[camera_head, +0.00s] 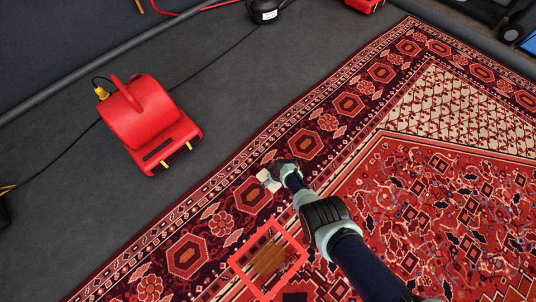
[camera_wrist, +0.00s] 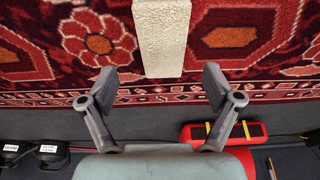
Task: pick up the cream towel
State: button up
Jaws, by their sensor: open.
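The cream towel (camera_wrist: 162,36) looks like a narrow, textured pale block lying on the patterned rug in the wrist view. Its upper end runs out of the picture. My gripper (camera_wrist: 160,84) is open and empty, with one finger to each side of the towel's line. The towel's near end reaches to about the fingertips, and no contact shows. In the head view, a small pale shape beside my gripper (camera_head: 274,172) appears to be the towel (camera_head: 264,177), partly hidden by the gripper.
A red blower (camera_head: 145,115) stands on the grey floor (camera_head: 225,95). Black cables cross the floor. The patterned rug (camera_head: 440,205) is mostly clear at right.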

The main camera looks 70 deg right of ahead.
jog(key=b+x, duration=0.4)
jog(key=shift+a+f+b, duration=0.25)
jog(key=shift+f+b, duration=0.05)
jog(key=shift+f, duration=0.1)
jog(key=shift+w+d+f+b, duration=0.15)
jog(key=shift+w+f+b, duration=0.05)
jog(key=shift+b, duration=0.2)
jog(key=shift+r, duration=0.1)
jog(key=c, duration=1.3)
